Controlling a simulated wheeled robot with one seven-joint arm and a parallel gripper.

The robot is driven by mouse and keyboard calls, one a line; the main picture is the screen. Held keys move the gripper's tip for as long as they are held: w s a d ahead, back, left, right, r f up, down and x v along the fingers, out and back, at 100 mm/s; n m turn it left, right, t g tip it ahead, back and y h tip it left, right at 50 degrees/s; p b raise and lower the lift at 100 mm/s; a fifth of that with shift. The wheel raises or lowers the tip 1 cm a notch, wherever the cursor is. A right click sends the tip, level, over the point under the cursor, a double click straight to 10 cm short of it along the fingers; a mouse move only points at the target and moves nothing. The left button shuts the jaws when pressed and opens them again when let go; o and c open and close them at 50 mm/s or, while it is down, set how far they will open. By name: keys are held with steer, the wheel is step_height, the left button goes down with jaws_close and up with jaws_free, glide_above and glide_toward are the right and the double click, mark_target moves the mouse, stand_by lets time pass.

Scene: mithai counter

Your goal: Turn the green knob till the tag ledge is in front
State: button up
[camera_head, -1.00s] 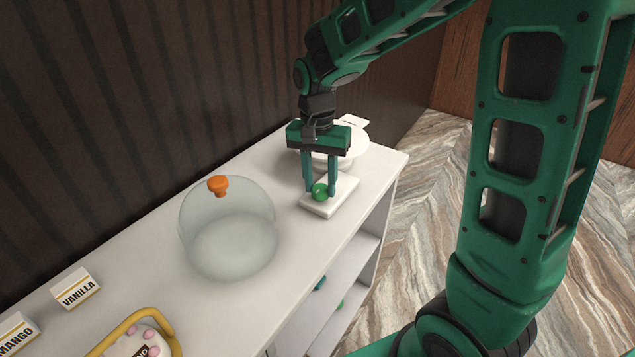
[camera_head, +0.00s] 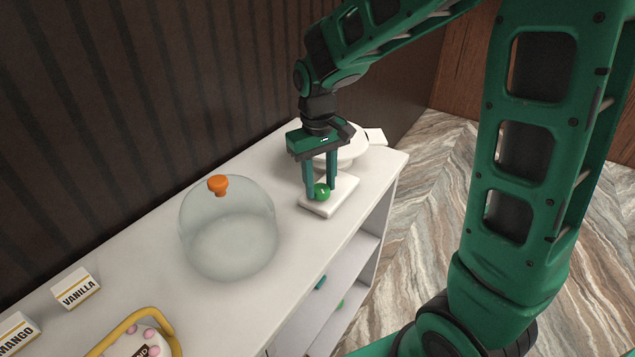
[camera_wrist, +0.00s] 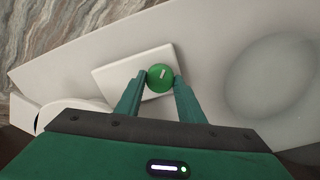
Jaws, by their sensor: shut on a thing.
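The green knob (camera_head: 322,191) is round and sits on a white slab (camera_head: 344,193) at the far end of the counter. My gripper (camera_head: 320,188) points down with its two fingers closed on opposite sides of the knob. In the wrist view the knob (camera_wrist: 161,77) shows a pale mark on top, between the fingertips. Behind my gripper is a white round stand (camera_head: 352,150), partly hidden by it. A small white ledge (camera_head: 375,137), which looks like the tag ledge, juts from the stand's right side, towards the counter's far end.
A clear glass dome (camera_head: 228,235) with an orange knob (camera_head: 217,185) stands left of the slab. VANILLA (camera_head: 76,288) and MANGO (camera_head: 18,334) cards and a yellow-handled item (camera_head: 138,335) are nearer. A dark ribbed wall (camera_head: 130,100) runs behind the counter.

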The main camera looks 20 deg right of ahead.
mark_target(320, 189)
steer(key=n, duration=0.3)
steer(key=shift+n, duration=2.2)
steer(key=shift+d, duration=0.1)
steer(key=o, duration=1.1)
steer(key=shift+c, duration=0.2)
steer(key=shift+r, duration=0.1)
step_height(320, 189, up, 11)
steer(key=shift+s+a+f, duration=0.2)
